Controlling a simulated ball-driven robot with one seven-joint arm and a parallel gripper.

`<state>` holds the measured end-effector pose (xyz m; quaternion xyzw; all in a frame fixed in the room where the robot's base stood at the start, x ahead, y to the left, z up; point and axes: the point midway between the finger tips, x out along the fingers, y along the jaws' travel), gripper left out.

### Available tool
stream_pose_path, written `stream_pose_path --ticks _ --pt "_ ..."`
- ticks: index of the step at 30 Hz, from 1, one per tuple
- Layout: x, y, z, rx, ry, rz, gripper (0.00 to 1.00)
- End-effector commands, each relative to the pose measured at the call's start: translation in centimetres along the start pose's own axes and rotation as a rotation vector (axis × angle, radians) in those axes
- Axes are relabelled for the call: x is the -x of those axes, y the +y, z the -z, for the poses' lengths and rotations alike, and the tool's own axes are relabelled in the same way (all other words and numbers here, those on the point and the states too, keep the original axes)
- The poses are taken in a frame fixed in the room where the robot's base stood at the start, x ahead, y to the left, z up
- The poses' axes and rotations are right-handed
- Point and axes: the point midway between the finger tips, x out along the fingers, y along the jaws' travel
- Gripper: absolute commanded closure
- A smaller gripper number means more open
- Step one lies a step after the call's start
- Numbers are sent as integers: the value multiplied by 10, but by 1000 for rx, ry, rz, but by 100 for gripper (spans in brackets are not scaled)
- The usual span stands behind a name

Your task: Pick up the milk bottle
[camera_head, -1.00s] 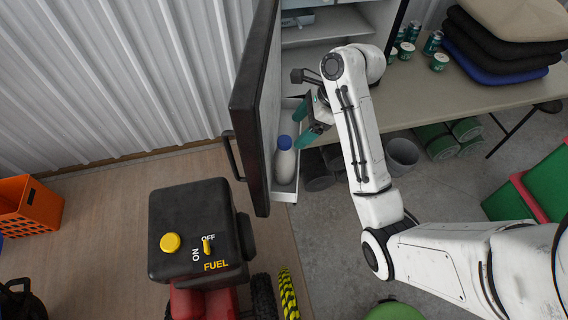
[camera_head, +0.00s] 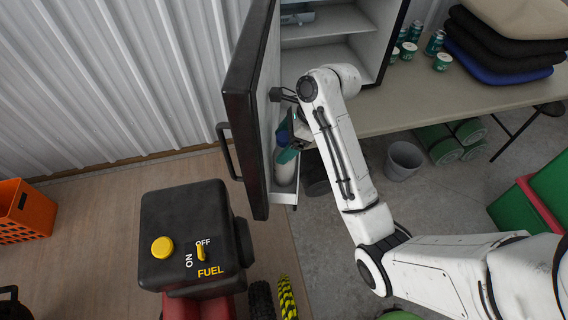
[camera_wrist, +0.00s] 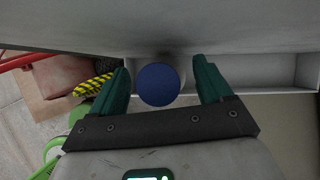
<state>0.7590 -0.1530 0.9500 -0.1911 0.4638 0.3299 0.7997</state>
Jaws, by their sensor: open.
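The milk bottle (camera_head: 285,172) is white with a blue cap and stands upright in the shelf on the inner side of the open fridge door (camera_head: 254,100). In the wrist view its round blue cap (camera_wrist: 158,84) lies between my two green fingers, seen from above. My gripper (camera_wrist: 160,88) is open around the cap, with a small gap on each side. In the head view my gripper (camera_head: 290,146) is at the top of the bottle and partly hides it.
The door panel runs close along my fingers. A fuel machine (camera_head: 195,235) stands in front of the door. A table (camera_head: 420,95) with cans and cushions (camera_head: 500,50) is at the right, with a grey bin (camera_head: 403,160) below it. An orange crate (camera_head: 25,210) is at the left.

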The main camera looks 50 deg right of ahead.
Motion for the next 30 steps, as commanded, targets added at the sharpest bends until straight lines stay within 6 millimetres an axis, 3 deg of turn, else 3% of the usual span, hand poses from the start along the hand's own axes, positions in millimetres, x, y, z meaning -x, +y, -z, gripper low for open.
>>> stream_pose_path --ticks 7,30 --pt "-3 0 0 0 0 1 21" --pt "-2 0 0 0 0 1 95"
